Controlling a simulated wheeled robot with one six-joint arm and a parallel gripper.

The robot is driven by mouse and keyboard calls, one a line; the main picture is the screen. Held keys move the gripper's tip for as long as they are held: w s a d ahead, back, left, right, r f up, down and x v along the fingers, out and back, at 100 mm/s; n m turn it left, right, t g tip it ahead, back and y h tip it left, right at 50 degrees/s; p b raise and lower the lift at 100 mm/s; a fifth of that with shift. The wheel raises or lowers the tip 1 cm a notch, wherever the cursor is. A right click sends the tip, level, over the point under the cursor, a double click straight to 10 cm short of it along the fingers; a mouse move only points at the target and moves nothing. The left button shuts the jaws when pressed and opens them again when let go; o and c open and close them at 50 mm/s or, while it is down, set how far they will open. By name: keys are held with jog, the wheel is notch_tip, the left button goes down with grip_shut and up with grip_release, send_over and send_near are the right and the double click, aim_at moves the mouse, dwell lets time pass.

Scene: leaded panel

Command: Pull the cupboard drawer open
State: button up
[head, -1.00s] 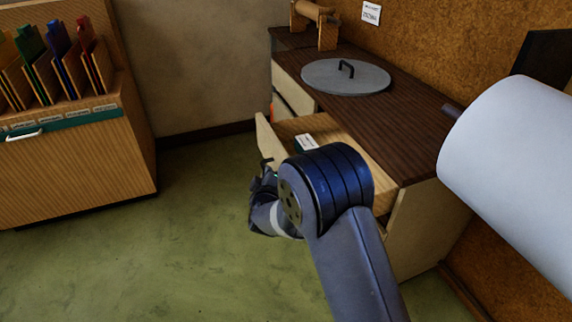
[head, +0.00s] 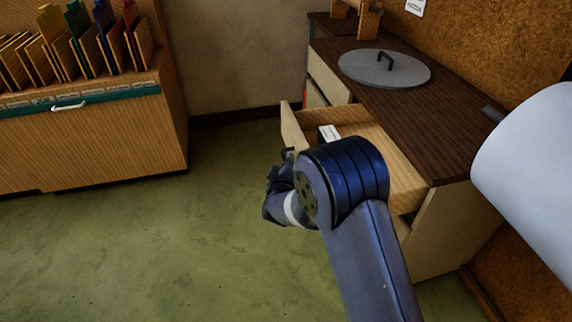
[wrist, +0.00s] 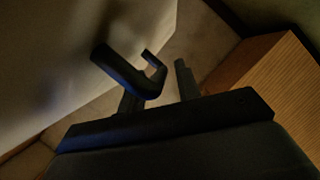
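The cupboard drawer (head: 374,138) stands pulled well out from the dark-topped cupboard (head: 437,117) in the head view. Its pale front (head: 292,128) faces left, and a small box with a white label (head: 329,133) lies inside. My gripper (wrist: 160,95) is at the outer side of the drawer front. In the wrist view the dark bar handle (wrist: 122,70) crosses close to the left finger, and a gap shows between the fingers. I cannot tell whether they touch the handle. In the head view my arm hides the lower drawer front and most of the gripper.
A round grey lid (head: 384,70) with a black handle lies on the cupboard top. A wooden file cabinet (head: 90,140) with coloured folders stands at the left. A large white cylinder (head: 535,160) is at the right. Green floor (head: 150,255) is clear at the left and front.

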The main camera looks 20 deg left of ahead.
jog(key=p+v, duration=0.1)
jog(key=v, duration=0.9)
jog(key=shift+s+r, duration=0.15)
jog(key=shift+s, duration=0.2)
jog(key=shift+d, duration=0.15)
jog(key=b+x, duration=0.1)
jog(key=x, duration=0.9)
jog(key=shift+w, duration=0.35)
jog(key=shift+w+d, duration=0.1)
jog(key=shift+w, duration=0.05)
